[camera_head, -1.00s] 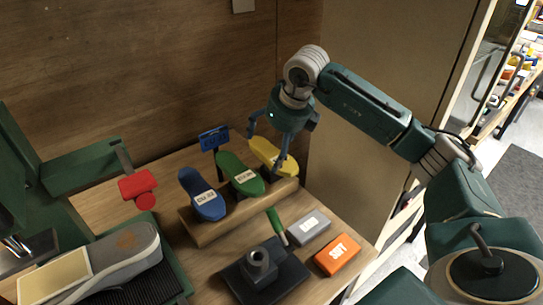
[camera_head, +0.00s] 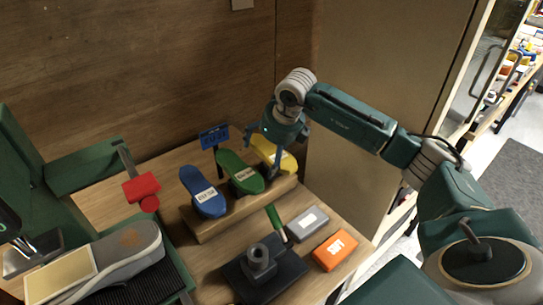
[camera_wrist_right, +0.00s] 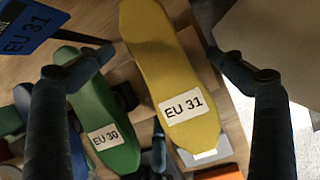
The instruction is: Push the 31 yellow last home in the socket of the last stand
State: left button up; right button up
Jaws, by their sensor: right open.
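The yellow last (camera_head: 286,161), labelled EU 31 in the wrist view (camera_wrist_right: 165,70), stands at the right end of the wooden last stand (camera_head: 218,222). Its foot and socket are hidden, so I cannot tell how deep it sits. My right gripper (camera_head: 273,150) is open just above the yellow last. In the wrist view its fingers (camera_wrist_right: 158,62) are spread on either side of the last, with gaps visible. At the left edge, a dark part with a small light appears to be my left gripper (camera_head: 10,226); its fingers are not clear.
A green last (camera_head: 240,172), labelled EU 30, and a blue last (camera_head: 203,190) share the stand. A blue EU 31 sign (camera_head: 214,137) stands behind. A grey block (camera_head: 307,223), orange block (camera_head: 335,250) and black fixture (camera_head: 262,268) lie in front.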

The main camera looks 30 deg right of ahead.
jog(key=shift+f, duration=0.2)
dwell(0.3)
jog(key=shift+r, duration=0.1)
jog(key=c, duration=1.7)
jog(key=shift+o, duration=0.2)
